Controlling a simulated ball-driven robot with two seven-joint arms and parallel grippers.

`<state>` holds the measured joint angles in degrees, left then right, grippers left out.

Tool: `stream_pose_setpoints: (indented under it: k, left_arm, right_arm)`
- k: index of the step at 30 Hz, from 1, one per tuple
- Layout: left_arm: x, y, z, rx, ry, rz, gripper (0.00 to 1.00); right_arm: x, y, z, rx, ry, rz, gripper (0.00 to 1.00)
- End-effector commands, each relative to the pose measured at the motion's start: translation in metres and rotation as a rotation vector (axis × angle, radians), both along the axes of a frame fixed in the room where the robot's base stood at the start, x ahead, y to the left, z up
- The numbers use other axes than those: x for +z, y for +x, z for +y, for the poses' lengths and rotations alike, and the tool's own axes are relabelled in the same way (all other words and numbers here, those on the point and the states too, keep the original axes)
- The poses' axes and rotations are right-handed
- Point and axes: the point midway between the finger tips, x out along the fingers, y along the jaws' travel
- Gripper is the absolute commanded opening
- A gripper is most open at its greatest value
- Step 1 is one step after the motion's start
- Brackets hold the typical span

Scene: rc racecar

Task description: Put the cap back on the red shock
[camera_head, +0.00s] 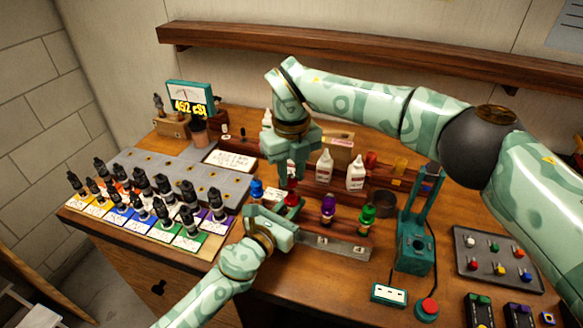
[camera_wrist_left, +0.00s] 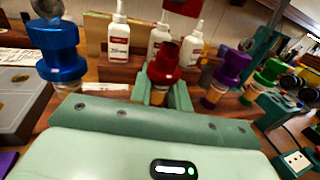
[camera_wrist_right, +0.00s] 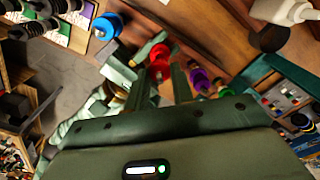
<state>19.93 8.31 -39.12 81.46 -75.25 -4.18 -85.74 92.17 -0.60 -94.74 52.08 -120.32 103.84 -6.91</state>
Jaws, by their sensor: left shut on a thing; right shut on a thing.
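The red shock (camera_head: 291,200) stands upright at the front of the bench, with a red upper part. My left gripper (camera_head: 288,212) is shut around its body below the red part, and the left wrist view shows the red shock (camera_wrist_left: 163,64) between the fingers. My right gripper (camera_head: 291,178) points down from above and is shut on the red cap (camera_wrist_left: 183,7). In the left wrist view the cap hangs above the shock's top, slightly right of it, with a gap between them. The cap's upper part is hidden or out of frame there.
Blue (camera_head: 256,189), purple (camera_head: 328,208) and green (camera_head: 367,214) shocks stand close on either side. White bottles (camera_head: 356,172) stand behind. A teal press-like stand (camera_head: 414,240) is at right. Several black shocks (camera_head: 163,184) stand on cards at left.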

Motion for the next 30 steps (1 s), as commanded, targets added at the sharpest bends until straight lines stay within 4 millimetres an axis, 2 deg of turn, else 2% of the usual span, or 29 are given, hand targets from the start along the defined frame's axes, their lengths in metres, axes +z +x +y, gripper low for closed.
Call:
stream_pose_setpoints:
  k: [11, 21, 30]
  left_arm:
    - [0.000, 0.000, 0.000, 0.000, 0.000, 0.000, 0.00]
    - [0.000, 0.000, 0.000, 0.000, 0.000, 0.000, 0.00]
    - [0.000, 0.000, 0.000, 0.000, 0.000, 0.000, 0.00]
  right_arm:
    - [0.000, 0.000, 0.000, 0.000, 0.000, 0.000, 0.03]
    - [-0.017, 0.000, 0.000, 0.001, 0.001, 0.002, 0.03]
    - [-0.018, 0.000, 0.000, 0.000, 0.001, 0.000, 0.03]
